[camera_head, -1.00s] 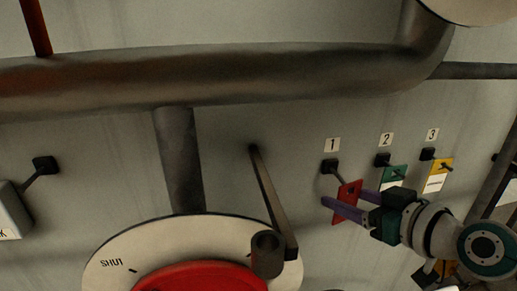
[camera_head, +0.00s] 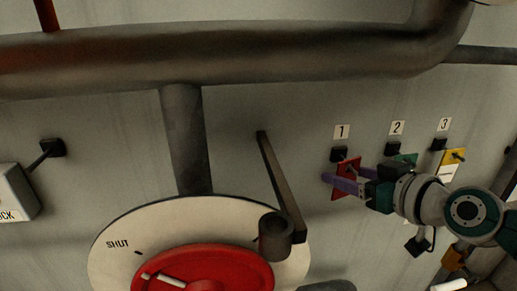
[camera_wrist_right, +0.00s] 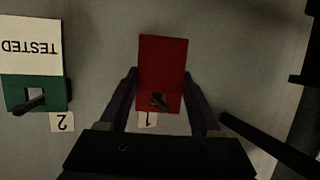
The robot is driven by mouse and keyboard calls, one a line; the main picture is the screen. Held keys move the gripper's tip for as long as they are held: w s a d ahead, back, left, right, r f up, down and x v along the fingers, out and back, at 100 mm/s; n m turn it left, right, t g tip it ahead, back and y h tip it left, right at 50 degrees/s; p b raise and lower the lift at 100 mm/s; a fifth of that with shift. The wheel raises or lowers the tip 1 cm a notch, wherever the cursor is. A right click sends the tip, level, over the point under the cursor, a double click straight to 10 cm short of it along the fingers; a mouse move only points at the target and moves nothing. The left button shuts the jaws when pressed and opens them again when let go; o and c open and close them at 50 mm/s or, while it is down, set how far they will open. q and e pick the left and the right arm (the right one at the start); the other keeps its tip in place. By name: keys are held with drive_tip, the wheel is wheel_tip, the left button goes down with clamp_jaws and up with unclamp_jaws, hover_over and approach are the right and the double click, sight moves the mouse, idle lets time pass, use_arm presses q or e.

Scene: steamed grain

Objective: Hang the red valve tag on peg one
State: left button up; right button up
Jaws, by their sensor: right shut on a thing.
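The red valve tag (camera_head: 347,184) is held by its side edges between the purple fingers of my right gripper (camera_head: 342,182), against the wall below the label 1. It also shows in the right wrist view (camera_wrist_right: 162,65), with the gripper fingers (camera_wrist_right: 161,95) on both sides. Peg one (camera_head: 340,154) has a dark square base under the label 1. My left gripper is out of view.
A green tag (camera_wrist_right: 65,93) hangs on peg two, close beside. A yellow tag (camera_head: 456,157) hangs under label 3. A red valve wheel (camera_head: 215,268) and a dark crank bar (camera_head: 280,185) stand to the left. A thick pipe (camera_head: 220,50) crosses above.

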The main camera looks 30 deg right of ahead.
drive_tip(key=o, duration=1.4)
drive_tip(key=shift+o, duration=0.2)
drive_tip(key=shift+s, duration=0.1)
drive_tip(key=shift+s+r, duration=0.15)
drive_tip(key=shift+s, duration=0.2)
drive_tip(key=v, duration=0.8)
drive_tip(key=s+a+n+g+y+p, duration=0.3)
drive_tip(key=s+a+g+y+p, duration=0.15)
drive_tip(key=a, duration=0.85)
drive_tip(key=s+a+r+g+h+p, duration=0.3)
drive_tip(key=s+r+g, duration=0.2)
drive_tip(key=s, duration=0.5)
drive_tip(key=shift+g, duration=0.45)
